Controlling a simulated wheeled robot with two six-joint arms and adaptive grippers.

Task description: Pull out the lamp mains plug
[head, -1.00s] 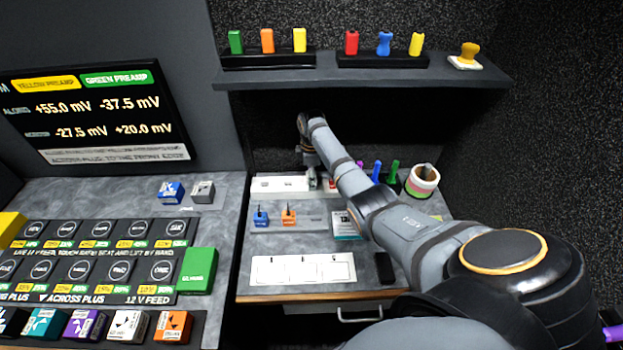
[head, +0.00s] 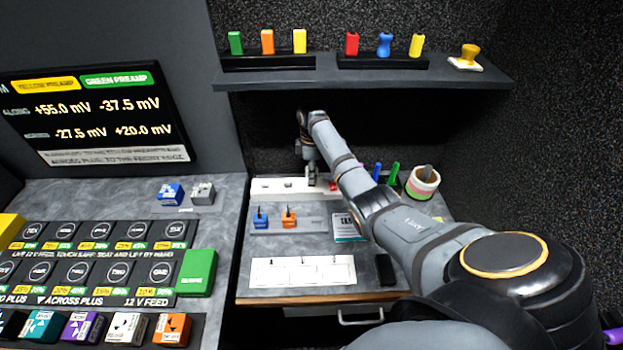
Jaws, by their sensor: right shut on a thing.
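A white socket strip (head: 270,187) lies at the back of the right-hand bench, with small dark sockets in its top. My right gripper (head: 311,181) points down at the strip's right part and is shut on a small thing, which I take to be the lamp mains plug. The plug is mostly hidden by the fingers, and I cannot tell whether it is still seated. A small red part (head: 333,185) shows just right of the gripper, partly behind my arm. My left gripper is not in view.
Blue (head: 260,219) and orange (head: 289,217) plugs stand on a grey strip in front. A white three-part panel (head: 302,271) lies nearer. A striped cup (head: 422,182) stands right of my arm. A shelf (head: 360,75) overhangs the bench. The monitor and button console are at left.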

